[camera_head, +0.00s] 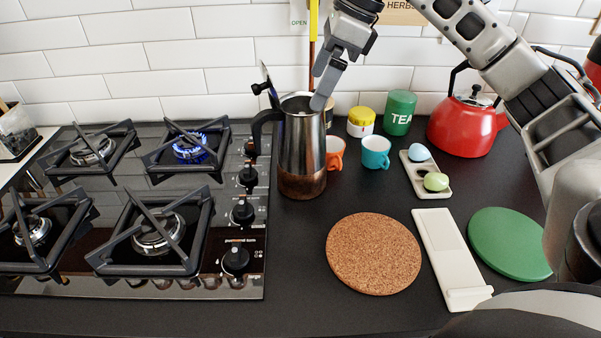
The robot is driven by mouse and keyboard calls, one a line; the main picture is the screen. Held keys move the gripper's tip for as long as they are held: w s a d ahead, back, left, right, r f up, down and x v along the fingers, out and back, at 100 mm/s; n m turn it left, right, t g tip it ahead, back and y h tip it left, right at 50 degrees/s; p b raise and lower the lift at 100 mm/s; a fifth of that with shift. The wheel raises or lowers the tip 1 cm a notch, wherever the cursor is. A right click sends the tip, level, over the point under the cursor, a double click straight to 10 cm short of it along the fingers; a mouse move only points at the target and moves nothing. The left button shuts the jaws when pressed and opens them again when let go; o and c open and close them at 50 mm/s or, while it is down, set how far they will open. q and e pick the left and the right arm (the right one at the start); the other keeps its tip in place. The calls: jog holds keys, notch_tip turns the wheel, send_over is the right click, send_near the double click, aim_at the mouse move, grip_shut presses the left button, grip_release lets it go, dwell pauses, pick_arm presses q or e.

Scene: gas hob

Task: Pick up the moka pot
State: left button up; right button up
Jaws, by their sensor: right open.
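The moka pot (303,147) stands upright on the dark counter, just right of the hob. It has a steel body, a brown lower part, a black handle on its left and its lid tipped open. My right gripper (322,86) reaches down from above at the pot's open top. It is open, with one finger at or just in front of the right side of the rim; I cannot tell whether it touches. The other finger is partly hidden. My left gripper does not show.
A gas hob (262,255) fills the left, its back right burner (190,147) lit blue. Close right of the pot are an orange cup (335,153) and a blue cup (376,152). A red kettle (464,128) stands further right. A cork mat (373,254) lies in front.

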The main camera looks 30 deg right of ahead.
jog(key=x, duration=0.8)
jog(key=c, duration=1.9)
jog(key=shift+w+r, duration=0.1)
jog(key=shift+r, duration=0.05)
